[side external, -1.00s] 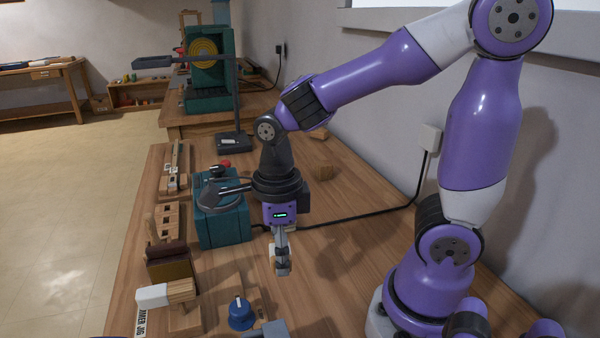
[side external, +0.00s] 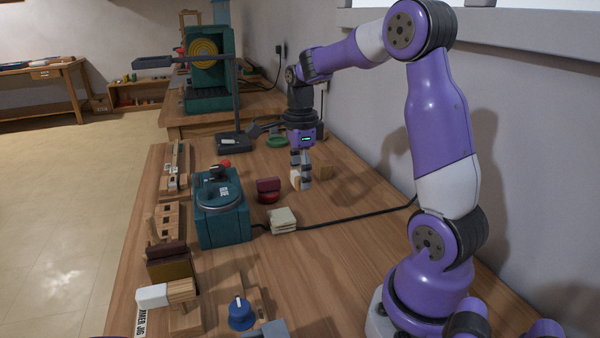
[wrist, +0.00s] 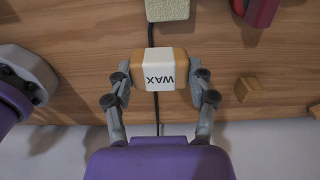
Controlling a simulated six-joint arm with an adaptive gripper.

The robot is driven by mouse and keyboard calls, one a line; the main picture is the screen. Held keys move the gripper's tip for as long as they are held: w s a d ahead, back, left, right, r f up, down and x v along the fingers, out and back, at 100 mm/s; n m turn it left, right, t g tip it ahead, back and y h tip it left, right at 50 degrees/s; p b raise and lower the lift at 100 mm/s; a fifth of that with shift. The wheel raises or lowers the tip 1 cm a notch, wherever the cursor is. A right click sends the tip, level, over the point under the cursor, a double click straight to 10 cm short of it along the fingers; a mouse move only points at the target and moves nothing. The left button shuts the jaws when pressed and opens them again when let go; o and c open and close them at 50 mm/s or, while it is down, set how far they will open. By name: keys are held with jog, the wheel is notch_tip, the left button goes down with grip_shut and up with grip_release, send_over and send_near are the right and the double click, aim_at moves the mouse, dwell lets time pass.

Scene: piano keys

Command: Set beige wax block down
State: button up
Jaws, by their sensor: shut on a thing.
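The beige wax block (wrist: 160,71) has a white band reading "WAX" and tan ends in the wrist view. My gripper (wrist: 161,82) is shut on it, one finger at each end. In the side view the block (side external: 295,180) shows small and pale between the fingers of my gripper (side external: 301,172), which points down over the far part of the bench. I cannot tell whether its underside touches the bench.
A cream stack (side external: 283,219) lies nearer on the bench (side external: 330,265). A teal machine (side external: 222,212) stands further left. A black cable (side external: 345,219) crosses the bench.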

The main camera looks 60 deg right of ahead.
send_over(331, 205)
notch_tip(331, 205, down, 7)
jog(key=shift+r, duration=0.15)
jog(key=shift+f, duration=2)
jog(key=shift+f, duration=0.15)
jog(key=o, duration=1.1)
jog(key=shift+o, duration=0.2)
